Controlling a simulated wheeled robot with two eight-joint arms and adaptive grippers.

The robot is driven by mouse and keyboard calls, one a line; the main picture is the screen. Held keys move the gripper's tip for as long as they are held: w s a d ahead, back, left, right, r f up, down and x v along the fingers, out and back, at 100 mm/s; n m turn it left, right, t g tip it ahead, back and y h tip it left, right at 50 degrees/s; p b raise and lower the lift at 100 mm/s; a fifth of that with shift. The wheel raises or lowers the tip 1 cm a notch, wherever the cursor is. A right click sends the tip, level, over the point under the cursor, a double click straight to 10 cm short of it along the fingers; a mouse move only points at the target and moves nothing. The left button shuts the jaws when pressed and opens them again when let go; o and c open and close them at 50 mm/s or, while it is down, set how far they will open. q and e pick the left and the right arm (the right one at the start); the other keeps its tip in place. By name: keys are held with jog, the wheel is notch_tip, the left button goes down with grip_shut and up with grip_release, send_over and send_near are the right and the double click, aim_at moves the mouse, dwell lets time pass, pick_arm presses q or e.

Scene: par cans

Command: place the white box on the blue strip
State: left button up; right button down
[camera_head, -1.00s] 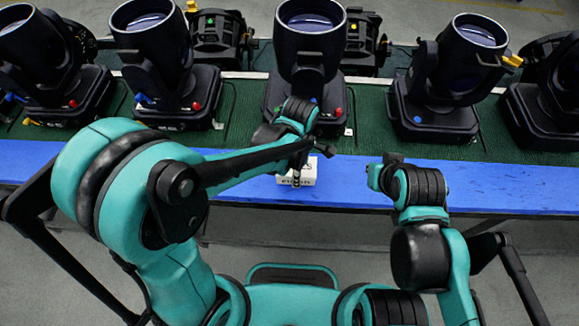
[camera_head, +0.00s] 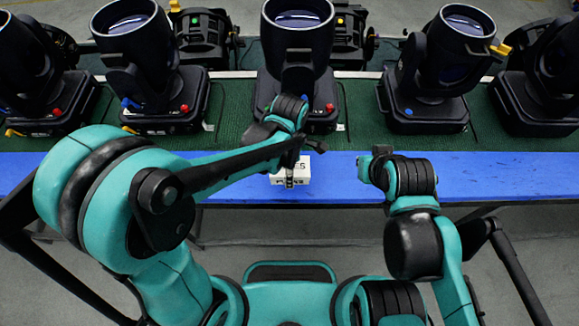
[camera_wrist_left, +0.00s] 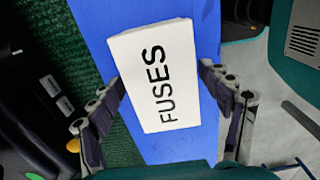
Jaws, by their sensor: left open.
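The white box (camera_head: 297,176) lies over the blue strip (camera_head: 480,178), around the middle of the head view. My left gripper (camera_head: 291,172) is above the box, with a dark finger crossing in front of its face. In the left wrist view the box (camera_wrist_left: 153,76) shows its "FUSES" label, slightly tilted, with the blue strip (camera_wrist_left: 190,12) behind it. The open fingers of the left gripper (camera_wrist_left: 162,95) are on either side of it. Whether they touch it is unclear. My right gripper (camera_head: 374,166) is over the strip to the right; its fingers cannot be made out.
Several black stage lamps, among them a middle one (camera_head: 297,50) and a right one (camera_head: 440,65), stand on the green mat (camera_head: 232,105) behind the strip. The strip is bare right of my right gripper. Grey floor lies in front.

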pick_arm(q)
notch_tip(320, 180, up, 12)
jog(key=p, duration=0.3)
jog(key=s+a+r+m+t, duration=0.1)
jog(key=s+a+m+t, duration=0.1)
jog(key=a+m, duration=0.7)
jog(key=s+a+r+m+t, duration=0.2)
jog(key=a+m+t, duration=0.3)
jog(key=a+m, duration=0.4)
jog(key=shift+s+r, duration=0.15)
jog(key=shift+s, duration=0.5)
pick_arm(e)
notch_tip(320, 180, up, 3)
jog(key=shift+f, duration=0.1)
pick_arm(q)
jog(key=shift+d+b, duration=0.1)
jog(key=shift+b, duration=0.2)
notch_tip(320, 180, down, 12)
jog(key=b, duration=1.1)
jog(key=shift+r+b, duration=0.1)
jog(key=shift+b, duration=0.2)
pick_arm(e)
notch_tip(320, 180, down, 12)
jog(key=shift+r, duration=0.15)
